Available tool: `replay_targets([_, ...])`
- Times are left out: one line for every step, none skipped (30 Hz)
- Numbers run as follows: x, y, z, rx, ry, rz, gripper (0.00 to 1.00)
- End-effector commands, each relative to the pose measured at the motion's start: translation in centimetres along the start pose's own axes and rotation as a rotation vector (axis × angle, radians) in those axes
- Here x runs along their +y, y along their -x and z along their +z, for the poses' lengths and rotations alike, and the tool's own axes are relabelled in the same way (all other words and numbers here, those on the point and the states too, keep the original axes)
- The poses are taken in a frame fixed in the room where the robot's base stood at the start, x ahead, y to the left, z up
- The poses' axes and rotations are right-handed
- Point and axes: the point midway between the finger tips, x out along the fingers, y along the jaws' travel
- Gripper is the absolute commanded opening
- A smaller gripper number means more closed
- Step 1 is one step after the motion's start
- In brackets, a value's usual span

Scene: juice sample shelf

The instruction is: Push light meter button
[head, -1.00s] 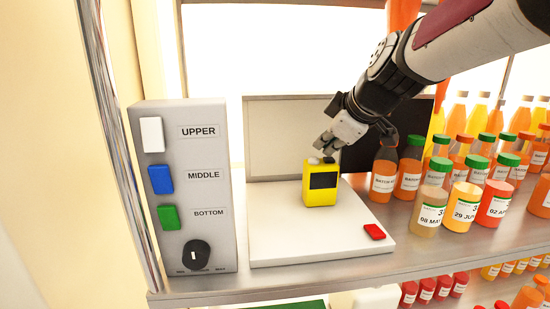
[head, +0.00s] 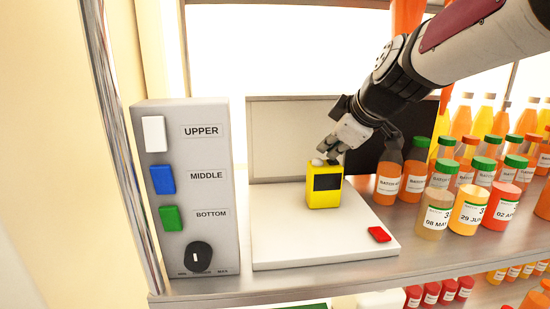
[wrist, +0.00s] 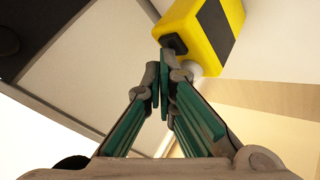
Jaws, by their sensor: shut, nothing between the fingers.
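The yellow light meter (head: 324,190) stands upright on the white board, its dark display facing my head camera. A white dome (head: 317,162) and a black button (head: 335,162) are on its top. My gripper (head: 329,150) is shut and empty, pointing down just over the meter's top. In the wrist view, the closed fingertips (wrist: 163,72) are close to the black button (wrist: 173,43) and white dome (wrist: 193,69) on the yellow body (wrist: 208,30). I cannot tell whether a fingertip touches the button.
A grey control box (head: 191,190) with white, blue and green buttons and a knob stands left of the white board (head: 290,245). Several juice bottles (head: 470,207) crowd the shelf at right.

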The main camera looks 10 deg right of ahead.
Motion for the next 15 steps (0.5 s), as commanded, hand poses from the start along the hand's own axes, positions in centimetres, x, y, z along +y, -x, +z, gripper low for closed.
replay_targets([-0.04,-0.07,0.04,0.0,0.0,0.0,0.0])
replay_targets([-0.05,-0.09,0.05,0.0,0.0,0.0,0.0])
replay_targets([-0.07,-0.11,0.07,0.0,0.0,0.0,0.0])
replay_targets([-0.06,-0.08,0.07,0.0,0.0,0.0,0.0])
replay_targets([-0.06,-0.07,0.07,0.0,0.0,0.0,0.0])
replay_targets([-0.05,-0.06,0.06,0.0,0.0,0.0,0.0])
replay_targets([-0.05,-0.04,0.05,0.0,0.0,0.0,0.0])
replay_targets([-0.03,-0.01,0.03,0.0,0.0,0.0,0.0])
replay_targets([0.0,0.05,-0.01,0.0,0.0,-0.001,0.0])
replay_targets([0.04,0.12,-0.05,0.0,0.0,-0.001,0.0])
replay_targets([0.09,0.2,-0.1,0.0,0.0,-0.001,0.0])
replay_targets([0.17,0.34,-0.19,0.0,0.0,-0.001,0.0])
replay_targets([0.25,0.45,-0.27,0.0,0.0,-0.001,0.0])
replay_targets([0.33,0.57,-0.34,0.0,0.0,-0.001,0.0])
replay_targets([0.44,0.72,-0.45,0.0,0.0,-0.001,0.0])
